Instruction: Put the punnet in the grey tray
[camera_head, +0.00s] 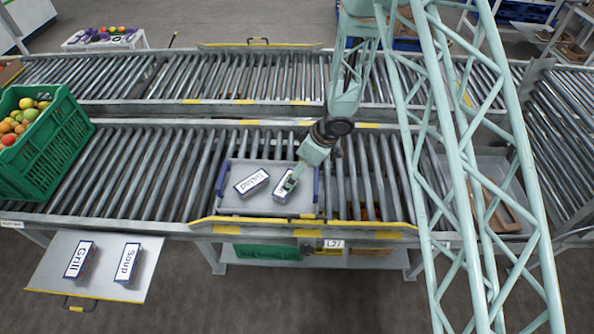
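The grey tray (246,206) with blue end handles sits on the near roller conveyor. A white and blue punnet (251,182), its label seeming to read "Salad", lies tilted in the tray's left half. A second similar punnet (280,187) is in the right half, its label partly hidden by my gripper (289,184). My gripper reaches down from the upper right onto this second punnet. Its fingers are too small and overlapped to tell whether they grip it. Whether this punnet touches the tray floor is also unclear.
A pull-out shelf (120,268) at the lower left holds a "Grill" punnet (79,260) and a "Soup" punnet (127,262). Rollers between crate and tray are clear. A yellow-edged rail fronts the tray.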

